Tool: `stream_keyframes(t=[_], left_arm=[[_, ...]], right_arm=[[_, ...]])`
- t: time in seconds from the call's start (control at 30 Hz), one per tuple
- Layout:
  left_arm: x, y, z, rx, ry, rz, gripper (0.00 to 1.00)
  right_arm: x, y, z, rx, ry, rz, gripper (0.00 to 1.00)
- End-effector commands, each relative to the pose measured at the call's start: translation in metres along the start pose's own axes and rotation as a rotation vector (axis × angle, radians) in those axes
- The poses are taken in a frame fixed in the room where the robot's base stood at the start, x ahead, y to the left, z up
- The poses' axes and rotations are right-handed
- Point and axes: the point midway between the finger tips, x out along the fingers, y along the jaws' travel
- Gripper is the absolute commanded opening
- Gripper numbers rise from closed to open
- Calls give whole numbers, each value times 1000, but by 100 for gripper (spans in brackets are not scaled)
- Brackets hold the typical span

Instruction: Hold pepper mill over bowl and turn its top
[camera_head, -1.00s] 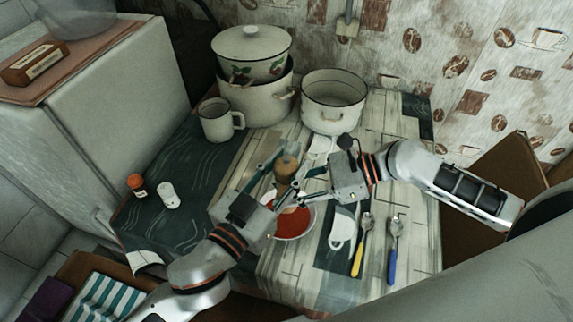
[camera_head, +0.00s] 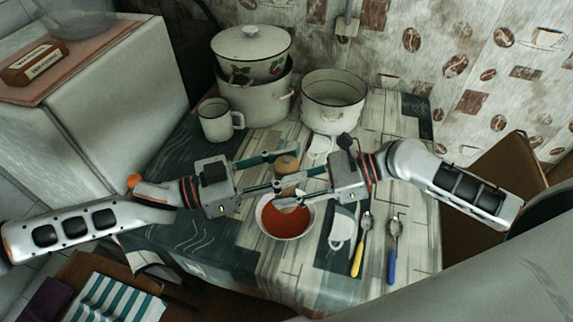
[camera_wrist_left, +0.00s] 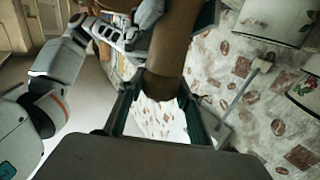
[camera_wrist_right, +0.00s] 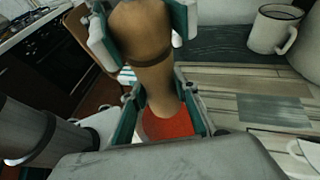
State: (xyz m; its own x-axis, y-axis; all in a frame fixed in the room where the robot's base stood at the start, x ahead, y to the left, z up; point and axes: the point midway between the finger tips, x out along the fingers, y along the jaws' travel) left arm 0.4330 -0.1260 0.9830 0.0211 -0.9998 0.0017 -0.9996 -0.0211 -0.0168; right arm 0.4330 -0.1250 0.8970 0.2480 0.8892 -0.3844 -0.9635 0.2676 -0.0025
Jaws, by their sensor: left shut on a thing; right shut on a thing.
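The brown wooden pepper mill (camera_head: 287,166) is upright over the bowl (camera_head: 264,229), which holds red soup. My left gripper (camera_head: 277,170) comes from the left and is shut on the upper part of the mill. My right gripper (camera_head: 289,192) comes from the right and is shut on its lower body. The mill (camera_wrist_left: 172,45) fills the middle of the left wrist view between the fingers. In the right wrist view the mill (camera_wrist_right: 140,45) stands above the red soup (camera_wrist_right: 168,124). The fingers hide parts of the mill.
A mug (camera_head: 216,122), a lidded pot (camera_head: 251,50) on a larger pot (camera_head: 262,107), and an open pot (camera_head: 333,104) stand behind. Yellow-handled (camera_head: 361,245) and blue-handled (camera_head: 394,240) spoons lie right of the bowl.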

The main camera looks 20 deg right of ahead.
Motion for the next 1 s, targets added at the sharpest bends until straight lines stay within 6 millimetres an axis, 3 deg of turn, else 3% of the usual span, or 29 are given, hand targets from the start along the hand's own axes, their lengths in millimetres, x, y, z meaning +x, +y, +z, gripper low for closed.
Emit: stream_keyframes(t=[0.6, 1.0], left_arm=[[2, -1, 0, 7, 4, 474, 13], [1, -1, 2, 9, 7, 699, 13]], right_arm=[[1, 2, 2, 1, -5, 4, 3], [1, 2, 2, 1, -4, 4, 3]])
